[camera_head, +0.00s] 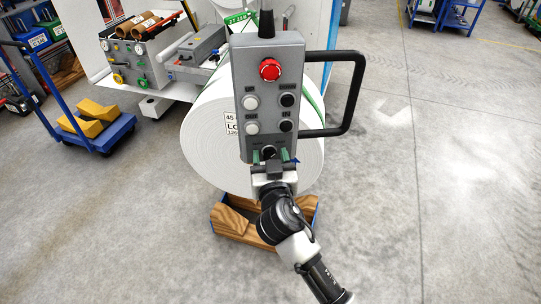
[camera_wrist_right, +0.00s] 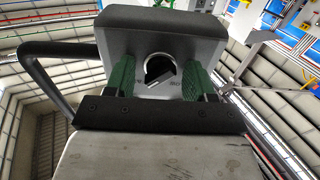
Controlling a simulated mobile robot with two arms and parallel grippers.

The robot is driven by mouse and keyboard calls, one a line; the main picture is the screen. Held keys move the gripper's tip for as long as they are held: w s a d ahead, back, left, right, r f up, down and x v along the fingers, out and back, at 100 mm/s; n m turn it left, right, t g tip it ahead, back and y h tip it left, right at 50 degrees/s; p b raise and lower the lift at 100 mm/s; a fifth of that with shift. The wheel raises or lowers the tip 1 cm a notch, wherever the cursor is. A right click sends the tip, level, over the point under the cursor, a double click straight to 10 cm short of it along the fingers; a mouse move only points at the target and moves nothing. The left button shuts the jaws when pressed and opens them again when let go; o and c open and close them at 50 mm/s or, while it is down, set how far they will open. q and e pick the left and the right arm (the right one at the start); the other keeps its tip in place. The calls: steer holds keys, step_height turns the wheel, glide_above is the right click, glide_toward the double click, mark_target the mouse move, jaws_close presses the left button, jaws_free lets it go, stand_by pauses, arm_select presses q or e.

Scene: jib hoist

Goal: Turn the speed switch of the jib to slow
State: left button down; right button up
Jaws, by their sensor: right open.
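The jib's control pendant (camera_head: 270,75) hangs upright in the middle of the head view, with a black handle (camera_head: 352,95) on its right side. It carries a red mushroom button (camera_head: 269,69) and, below it, two rows of white and black buttons. The speed switch (camera_head: 268,151) is a dark knob at the pendant's bottom, partly hidden by my gripper. My right gripper (camera_head: 272,157) is open at it, with green finger pads. In the right wrist view the switch's knob (camera_wrist_right: 160,72) lies between the two pads, with gaps visible on both sides. My left gripper is not in view.
Behind the pendant, a large white roll (camera_head: 205,140) rests over a wooden cradle (camera_head: 232,222). A blue cart (camera_head: 105,133) with yellow blocks (camera_head: 98,112) stands at the left. The grey floor (camera_head: 440,180) at the right is free.

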steer(key=c, duration=0.8)
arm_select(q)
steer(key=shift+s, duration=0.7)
